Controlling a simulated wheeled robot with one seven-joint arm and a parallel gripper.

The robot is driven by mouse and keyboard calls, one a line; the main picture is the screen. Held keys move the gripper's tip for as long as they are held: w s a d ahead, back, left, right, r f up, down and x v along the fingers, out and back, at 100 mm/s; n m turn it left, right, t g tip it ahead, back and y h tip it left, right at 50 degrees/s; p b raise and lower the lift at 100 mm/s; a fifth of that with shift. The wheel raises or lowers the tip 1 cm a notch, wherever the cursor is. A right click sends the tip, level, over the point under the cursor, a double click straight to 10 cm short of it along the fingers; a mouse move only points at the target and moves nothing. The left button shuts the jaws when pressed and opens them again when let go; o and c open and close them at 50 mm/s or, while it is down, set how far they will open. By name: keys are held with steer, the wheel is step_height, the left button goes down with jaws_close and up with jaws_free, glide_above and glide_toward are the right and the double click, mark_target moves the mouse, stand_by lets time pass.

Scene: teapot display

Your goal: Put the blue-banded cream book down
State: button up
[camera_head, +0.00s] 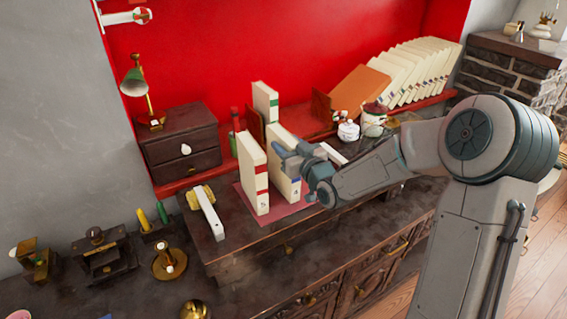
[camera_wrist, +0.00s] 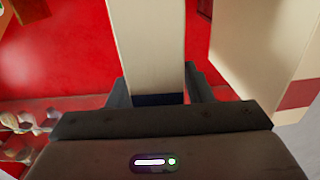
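The blue-banded cream book (camera_head: 282,147) is upright in the head view, beside and to the right of a red-banded cream book (camera_head: 253,172). My gripper (camera_head: 291,158) is at its spine. In the wrist view the spine of the blue-banded book (camera_wrist: 150,45) runs between my two fingers, with the dark blue band (camera_wrist: 158,99) low between them. The fingers of my gripper (camera_wrist: 159,84) appear to press on both its sides. The book's foot is at the red mat (camera_head: 293,210); I cannot tell whether it touches. The red-banded book (camera_wrist: 265,45) also shows at right in the wrist view.
A green-banded book (camera_head: 265,103) stands behind. A dark drawer box (camera_head: 180,147) with a lamp (camera_head: 137,85) is at left. A white jar (camera_head: 348,131), a lidded pot (camera_head: 373,120) and a leaning book row (camera_head: 415,70) are at right. A white-handled object (camera_head: 206,211) lies left of the mat.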

jaws_close()
steer(key=shift+r, duration=0.1)
